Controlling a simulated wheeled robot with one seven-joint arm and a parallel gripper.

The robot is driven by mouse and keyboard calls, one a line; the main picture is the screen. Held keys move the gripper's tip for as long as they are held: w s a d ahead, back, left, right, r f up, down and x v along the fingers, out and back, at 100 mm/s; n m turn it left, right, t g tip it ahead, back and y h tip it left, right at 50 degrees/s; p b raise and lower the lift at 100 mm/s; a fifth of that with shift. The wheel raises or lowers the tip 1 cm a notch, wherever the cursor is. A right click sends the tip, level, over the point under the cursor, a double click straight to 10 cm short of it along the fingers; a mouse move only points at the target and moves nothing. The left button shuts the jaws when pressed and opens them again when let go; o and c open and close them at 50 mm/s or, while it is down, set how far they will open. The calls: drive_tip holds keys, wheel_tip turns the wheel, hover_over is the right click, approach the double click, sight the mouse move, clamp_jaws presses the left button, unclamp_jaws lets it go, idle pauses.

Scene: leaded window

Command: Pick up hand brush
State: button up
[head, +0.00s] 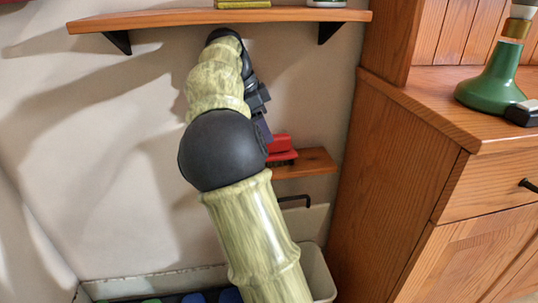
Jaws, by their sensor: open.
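A red object with dark bristles along its underside, which looks like the hand brush (280,145), lies on a small lower wooden shelf (318,162) against the wall. Its left end is hidden behind my arm. My gripper (263,128) is mostly hidden behind my arm's black joint. Only a dark part of it shows, just above and left of the brush. It is open, and the brush appears to rest on the shelf. I cannot tell whether a finger touches it.
A longer wooden shelf (170,20) on black brackets runs above my arm. A wooden cabinet (440,190) stands close on the right, with a green lamp base (492,85) on top. A pale bin (319,275) and several blue and green items are below.

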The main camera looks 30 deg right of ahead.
drive_tip(key=shift+b+x, duration=1.3)
drive_tip(key=shift+x, duration=0.85)
drive_tip(key=shift+a+f, duration=0.1)
drive_tip(key=shift+f, duration=0.2)
drive_tip(key=c, duration=0.6)
drive_tip(key=shift+o, duration=0.2)
drive_tip(key=shift+r, duration=0.15)
drive_tip(key=shift+r, duration=0.3)
wheel_tip(320, 180, up, 4)
drive_tip(key=p, duration=0.4)
drive_tip(key=shift+f, duration=0.2)
drive_tip(key=s+a+p, duration=0.1)
drive_tip(key=s+a, duration=0.1)
drive_tip(key=s, duration=0.6)
drive_tip(key=s+a+p, duration=0.2)
drive_tip(key=s+a, duration=0.1)
drive_tip(key=s, duration=0.6)
drive_tip(key=shift+f+p, duration=0.25)
drive_tip(key=shift+p, duration=0.05)
